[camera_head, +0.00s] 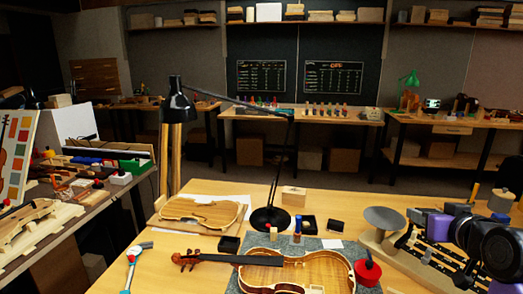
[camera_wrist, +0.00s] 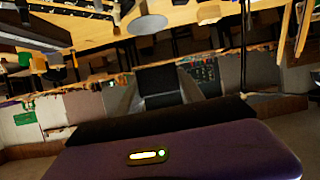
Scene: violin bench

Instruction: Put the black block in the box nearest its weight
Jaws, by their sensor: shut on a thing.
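My gripper (camera_head: 405,240) is at the right of the bench, just right of the scale's round grey pan (camera_head: 384,217). In the wrist view the dark block-like shape (camera_wrist: 160,78) beyond my purple hand is where the fingers meet; it looks like the black block, shut between them, though finger and block are hard to tell apart. The scale pan also shows in the wrist view (camera_wrist: 147,25), apart from the held thing. Three small dark boxes stand on the bench: one by the violin neck (camera_head: 228,243), one right of the lamp base (camera_head: 305,225), one further right (camera_head: 336,226).
A desk lamp (camera_head: 270,218) stands mid-bench. An open violin body (camera_head: 325,268) lies on a grey mat in front. A red-knobbed thing (camera_head: 367,270) stands beside it. A wooden block (camera_head: 293,196) and a violin plate (camera_head: 200,212) lie behind. Weight labels are not readable.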

